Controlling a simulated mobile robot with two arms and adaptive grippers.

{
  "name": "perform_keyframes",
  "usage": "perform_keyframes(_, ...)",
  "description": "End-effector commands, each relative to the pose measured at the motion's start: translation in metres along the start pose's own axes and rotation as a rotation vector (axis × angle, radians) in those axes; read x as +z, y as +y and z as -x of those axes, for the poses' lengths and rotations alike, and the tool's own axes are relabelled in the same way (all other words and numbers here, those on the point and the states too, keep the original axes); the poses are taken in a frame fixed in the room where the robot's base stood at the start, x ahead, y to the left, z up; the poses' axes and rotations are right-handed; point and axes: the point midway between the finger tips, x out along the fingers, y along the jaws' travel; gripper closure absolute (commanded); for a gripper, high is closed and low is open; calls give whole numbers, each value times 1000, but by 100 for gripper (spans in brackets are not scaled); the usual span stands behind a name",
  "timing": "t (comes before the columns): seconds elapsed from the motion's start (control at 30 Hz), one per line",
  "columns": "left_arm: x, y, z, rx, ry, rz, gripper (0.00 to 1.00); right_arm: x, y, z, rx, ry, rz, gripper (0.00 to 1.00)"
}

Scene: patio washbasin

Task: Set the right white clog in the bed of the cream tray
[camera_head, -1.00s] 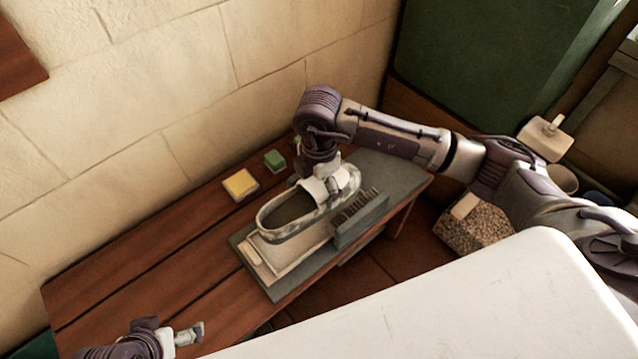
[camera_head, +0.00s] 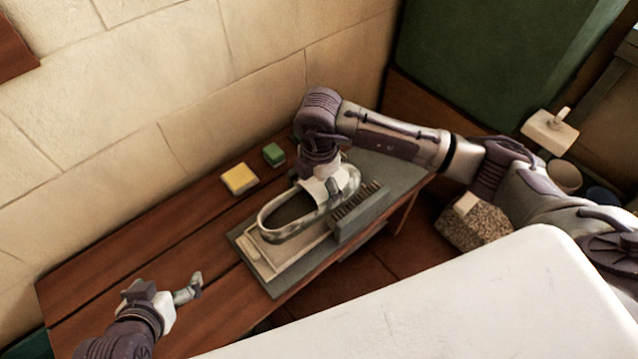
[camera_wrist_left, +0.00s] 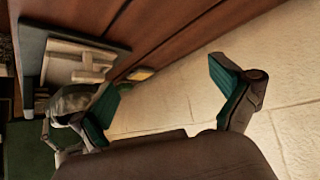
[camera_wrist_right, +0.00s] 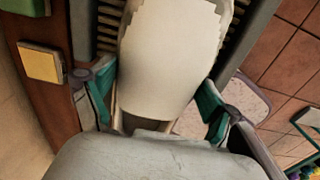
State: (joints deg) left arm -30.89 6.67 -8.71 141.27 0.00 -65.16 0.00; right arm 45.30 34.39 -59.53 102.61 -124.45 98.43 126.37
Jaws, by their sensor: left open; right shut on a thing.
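The white clog (camera_head: 268,224), greyish along its side, lies lengthwise over the cream tray (camera_head: 262,262). The tray's near end shows bare; the rest is hidden under the clog. My left gripper (camera_head: 188,290) is open and empty over the bench's near left part. The left wrist view also shows the clog (camera_wrist_left: 72,100).
A grey board (camera_head: 240,240) on the wooden bench (camera_head: 190,250) bears the tray. A grey block with dark bristles (camera_head: 358,212) stands close along the clog's right side. A yellow sponge (camera_head: 240,179) and a green sponge (camera_head: 273,155) lie by the wall. The bench's left part is clear.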

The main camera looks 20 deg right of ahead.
Motion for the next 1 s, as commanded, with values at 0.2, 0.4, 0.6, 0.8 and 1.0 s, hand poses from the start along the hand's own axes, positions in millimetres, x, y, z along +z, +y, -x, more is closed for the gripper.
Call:
perform_keyframes(0.2, -17, 2, -4, 5, 88, -1, 0, 0, 0, -7, 0, 0, 0, 56)
perform_keyframes(0.4, -33, 5, -5, 10, 172, -3, 0, 0, 0, -13, 0, 0, 1, 56)
perform_keyframes(0.6, -49, 7, -5, 15, 256, -3, 0, 0, 0, -19, 0, 1, 1, 56)
perform_keyframes(0.8, -64, 9, -3, 20, 340, -4, 0, 0, 0, -24, 0, 1, 1, 56)
perform_keyframes(1.0, -80, 11, 0, 25, 428, -4, 0, 0, 0, -30, 0, 0, 1, 56)
